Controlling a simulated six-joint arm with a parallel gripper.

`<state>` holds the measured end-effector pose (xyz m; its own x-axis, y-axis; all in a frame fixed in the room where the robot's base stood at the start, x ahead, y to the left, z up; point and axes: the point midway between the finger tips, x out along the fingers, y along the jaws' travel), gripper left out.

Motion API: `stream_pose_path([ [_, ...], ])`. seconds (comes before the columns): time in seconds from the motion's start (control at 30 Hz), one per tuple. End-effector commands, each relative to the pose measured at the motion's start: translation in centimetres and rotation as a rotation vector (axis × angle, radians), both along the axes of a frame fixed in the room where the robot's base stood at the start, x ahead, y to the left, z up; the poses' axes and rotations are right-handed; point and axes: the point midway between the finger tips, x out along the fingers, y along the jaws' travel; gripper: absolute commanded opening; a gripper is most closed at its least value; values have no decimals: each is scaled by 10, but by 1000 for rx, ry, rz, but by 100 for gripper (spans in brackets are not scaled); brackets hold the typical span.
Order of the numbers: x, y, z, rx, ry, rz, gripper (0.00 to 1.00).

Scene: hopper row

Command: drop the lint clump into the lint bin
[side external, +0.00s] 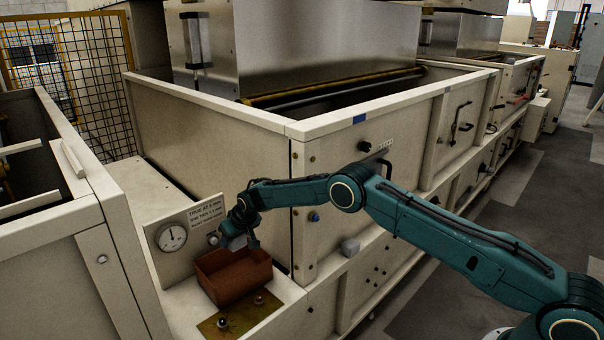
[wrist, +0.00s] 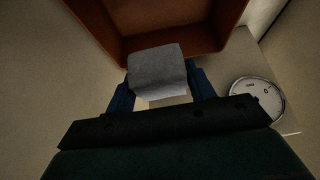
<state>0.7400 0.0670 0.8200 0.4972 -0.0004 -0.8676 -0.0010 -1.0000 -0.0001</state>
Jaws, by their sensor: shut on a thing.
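The lint clump (wrist: 157,70) is a pale grey, block-like piece held between the two blue fingers of my gripper (wrist: 160,82) in the wrist view. My gripper (side external: 240,234) is shut on it, pointing down. The lint bin (side external: 236,283) is an open-topped, rust-brown box on the ledge in the side view. The clump (side external: 236,243) appears at the bin's back rim there. In the wrist view the bin (wrist: 222,48) lies beyond the clump, which overlaps its near edge. I cannot tell whether the clump is fully over the opening.
A dial gauge (side external: 171,237) on an upright plate with a printed sign (side external: 207,214) stands beside the bin. A brass plate with knobs (side external: 240,314) is in front. A large cream hopper (side external: 340,190) rises behind.

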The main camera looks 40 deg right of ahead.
Motion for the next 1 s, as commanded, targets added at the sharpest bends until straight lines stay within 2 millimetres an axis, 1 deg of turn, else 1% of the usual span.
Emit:
stream_pose_path([
  [0.13, 0, 0, -4, 0, -2, 0, 32],
  [0.4, 0, 0, -4, 0, -1, 0, 32],
  [0.43, 0, 0, -4, 0, -1, 0, 60],
  [0.53, 0, 0, -4, 0, -1, 0, 79],
  [1.0, -1, 0, -2, 0, -1, 0, 79],
])
